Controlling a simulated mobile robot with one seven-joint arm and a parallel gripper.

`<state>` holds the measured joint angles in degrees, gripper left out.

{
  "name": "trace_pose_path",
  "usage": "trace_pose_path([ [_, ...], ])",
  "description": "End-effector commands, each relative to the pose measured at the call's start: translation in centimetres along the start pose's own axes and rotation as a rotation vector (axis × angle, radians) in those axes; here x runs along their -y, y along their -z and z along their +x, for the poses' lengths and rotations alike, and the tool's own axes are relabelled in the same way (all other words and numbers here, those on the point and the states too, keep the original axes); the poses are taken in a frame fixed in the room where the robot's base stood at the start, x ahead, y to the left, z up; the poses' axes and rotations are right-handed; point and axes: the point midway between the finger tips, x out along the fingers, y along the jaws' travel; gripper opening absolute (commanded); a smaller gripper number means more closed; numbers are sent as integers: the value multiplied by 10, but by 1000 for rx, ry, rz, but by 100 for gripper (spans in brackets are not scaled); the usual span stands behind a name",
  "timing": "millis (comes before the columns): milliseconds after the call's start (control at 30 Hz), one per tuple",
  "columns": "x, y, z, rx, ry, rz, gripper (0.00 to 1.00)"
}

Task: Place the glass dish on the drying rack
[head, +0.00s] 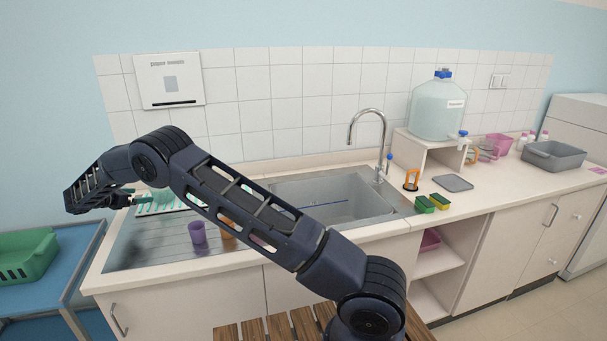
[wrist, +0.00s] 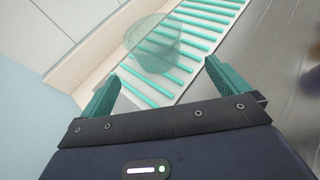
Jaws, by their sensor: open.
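The glass dish (wrist: 153,45) is a clear, pale green, cup-like vessel in the wrist view. It appears to rest on the drying rack (wrist: 211,17), which has several teal bars across a white base. The bars show through the glass. My gripper (wrist: 161,72) is open, with a teal finger at each side and nothing between them; the dish lies just beyond the fingertips. In the head view the rack (head: 172,202) is on the left end of the counter, partly behind my arm, and my gripper (head: 131,200) is at its left end. I cannot make out the dish there.
A purple cup (head: 197,233) and an orange cup (head: 228,230) stand on the steel drainboard (head: 150,250). The sink (head: 335,195) is right of them. The tiled wall (head: 240,110) is close behind the rack. A green crate (head: 28,255) sits on a blue cart at left.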

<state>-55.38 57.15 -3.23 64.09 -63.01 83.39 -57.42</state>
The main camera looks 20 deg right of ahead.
Motion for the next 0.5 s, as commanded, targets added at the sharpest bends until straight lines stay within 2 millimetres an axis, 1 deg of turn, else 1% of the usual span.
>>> trace_pose_path([
  [33, 5, -18, 6, -15, 12, 26, 100],
  [67, 9, -27, 11, -27, 21, 42, 100],
  [100, 16, -42, 18, -44, 34, 68, 100],
  [167, 28, -65, 28, -74, 58, 112, 100],
  [200, 37, -80, 35, -94, 75, 144, 100],
  [267, 51, -104, 45, -124, 98, 192, 100],
  [400, 88, -153, 65, -191, 153, 306, 100],
  [467, 106, -173, 74, -218, 178, 355, 100],
  [500, 118, -186, 79, -236, 195, 390, 100],
])
